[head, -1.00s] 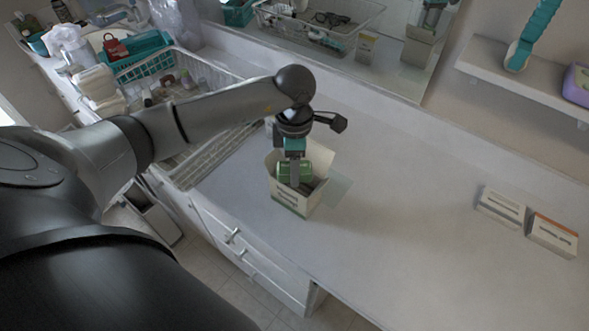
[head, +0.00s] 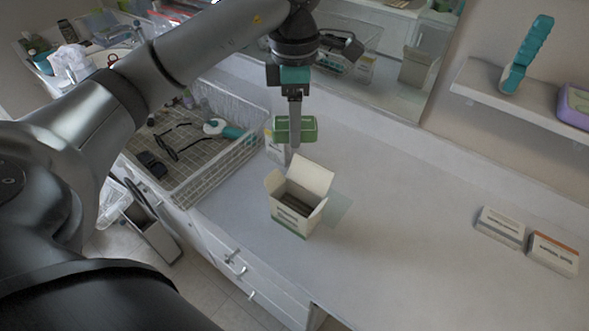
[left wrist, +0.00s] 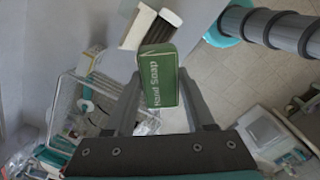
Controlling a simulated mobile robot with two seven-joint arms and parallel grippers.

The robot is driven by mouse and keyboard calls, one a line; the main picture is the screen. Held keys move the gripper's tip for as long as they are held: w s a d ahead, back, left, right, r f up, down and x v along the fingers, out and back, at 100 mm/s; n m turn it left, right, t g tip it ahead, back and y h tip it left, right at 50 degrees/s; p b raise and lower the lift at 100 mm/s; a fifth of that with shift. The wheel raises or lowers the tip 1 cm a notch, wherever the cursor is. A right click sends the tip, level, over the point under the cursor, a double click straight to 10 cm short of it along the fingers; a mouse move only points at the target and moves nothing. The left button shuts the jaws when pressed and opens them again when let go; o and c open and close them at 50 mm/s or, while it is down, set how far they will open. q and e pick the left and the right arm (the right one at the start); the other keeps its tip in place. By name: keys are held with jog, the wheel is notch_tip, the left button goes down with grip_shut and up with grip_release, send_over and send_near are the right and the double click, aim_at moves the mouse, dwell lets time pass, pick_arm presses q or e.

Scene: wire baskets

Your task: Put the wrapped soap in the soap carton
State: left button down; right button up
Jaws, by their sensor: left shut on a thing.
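The wrapped soap (head: 308,129) is a green block; its label reads Hand Soap in the left wrist view (left wrist: 160,80). My left gripper (head: 295,140) points down, shut on the soap, holding it in the air above and slightly behind the carton. The soap carton (head: 293,218) is cream with a green lower band. It stands upright on the counter with its top open and flaps spread; its inside looks dark. It shows at the top of the left wrist view (left wrist: 137,28), apart from the soap. My right gripper is not in view.
A wire basket (head: 190,192) with several items stands left of the carton. A small cream box (head: 274,150) is behind the soap. Two flat boxes (head: 501,227) (head: 553,254) lie at the right. A shelf (head: 515,97) and mirror are behind. The counter's middle is clear.

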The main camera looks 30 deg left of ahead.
pick_arm(q)
notch_tip(320, 180, down, 20)
jog(key=shift+r+b, duration=0.15)
jog(key=shift+b, duration=0.2)
dwell(0.5)
jog(key=shift+f, duration=0.2)
jog(key=shift+c, duration=1.3)
grip_release()
